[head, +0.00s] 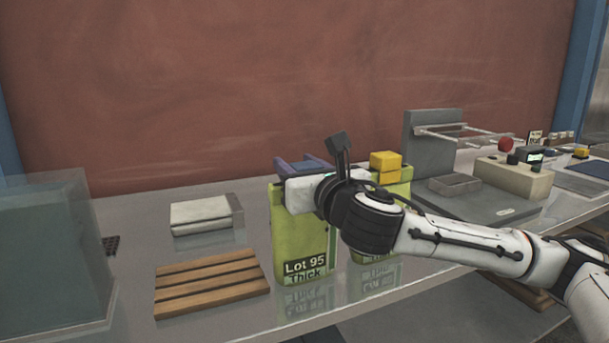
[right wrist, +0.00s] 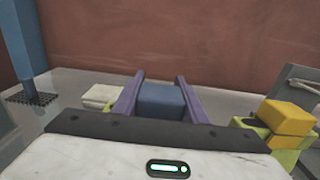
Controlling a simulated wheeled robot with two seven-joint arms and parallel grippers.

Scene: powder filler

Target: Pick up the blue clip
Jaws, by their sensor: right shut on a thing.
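My right gripper (head: 300,166) reaches over the top of a green bag (head: 300,240) labelled "Lot 95 Thick". In the right wrist view, its two purple fingers (right wrist: 160,98) stand on either side of the blue clip (right wrist: 161,103) and are shut on it. In the head view the clip is mostly hidden by the fingers and wrist. The clip is at the bag's top edge; I cannot tell whether it still touches the bag. My left gripper is not in view.
A second green bag (head: 396,190) with a yellow clip (head: 385,163) stands close to the right, partly behind my arm. A wooden slatted rack (head: 211,283) and a pale flat box (head: 201,215) lie left. A grey machine (head: 435,135) stands right.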

